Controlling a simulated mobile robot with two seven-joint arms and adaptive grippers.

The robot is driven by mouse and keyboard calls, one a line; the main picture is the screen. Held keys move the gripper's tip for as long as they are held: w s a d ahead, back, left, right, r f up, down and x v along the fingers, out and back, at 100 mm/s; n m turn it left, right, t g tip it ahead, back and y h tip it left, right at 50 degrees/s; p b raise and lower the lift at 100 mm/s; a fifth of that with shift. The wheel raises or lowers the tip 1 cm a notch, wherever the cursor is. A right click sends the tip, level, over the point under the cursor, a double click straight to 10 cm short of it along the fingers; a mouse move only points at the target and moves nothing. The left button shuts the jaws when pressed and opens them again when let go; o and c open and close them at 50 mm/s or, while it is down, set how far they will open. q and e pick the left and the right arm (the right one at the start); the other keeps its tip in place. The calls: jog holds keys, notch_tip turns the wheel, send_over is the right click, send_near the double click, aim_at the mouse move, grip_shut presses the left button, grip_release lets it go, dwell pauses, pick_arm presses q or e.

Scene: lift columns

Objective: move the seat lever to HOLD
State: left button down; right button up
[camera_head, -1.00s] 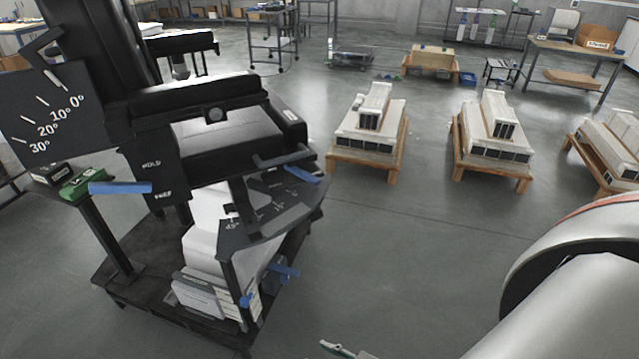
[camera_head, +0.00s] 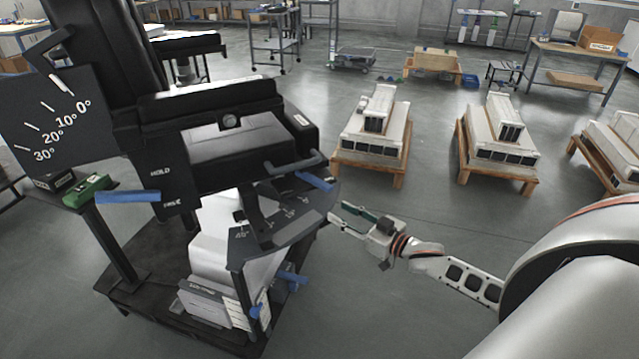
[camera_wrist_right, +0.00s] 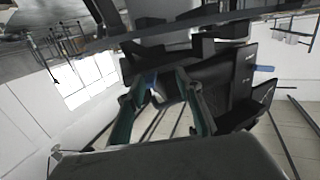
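A black chair-like rig (camera_head: 215,105) fills the left of the head view. Its side plate (camera_head: 160,182) reads HOLD above a lower label that looks like FREE. A blue lever (camera_head: 128,196) sticks out left of this plate, level with the lower label. In the right wrist view, the plate (camera_wrist_right: 243,80) and a blue lever end (camera_wrist_right: 265,69) show at the right. My right gripper (camera_head: 338,211) is open and empty, right of the rig and apart from it. Its spread fingers also show in the wrist view (camera_wrist_right: 160,80). My left gripper is not in view.
Other blue levers stick out at the rig's right arm (camera_head: 312,180) and low on its base (camera_head: 292,279). An angle-scale board (camera_head: 50,120) and a post with a green box (camera_head: 88,190) stand at the left. Pallets with white units (camera_head: 375,135) stand behind; floor between is clear.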

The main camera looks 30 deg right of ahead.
aim_at(331, 188)
jog(key=w+d+r, duration=0.2)
jog(key=r, duration=0.1)
jog(key=shift+w+d+r, duration=0.25)
jog(key=shift+w+d, duration=0.05)
jog(key=shift+x, duration=3.75)
jog(key=shift+r, duration=0.2)
grip_shut()
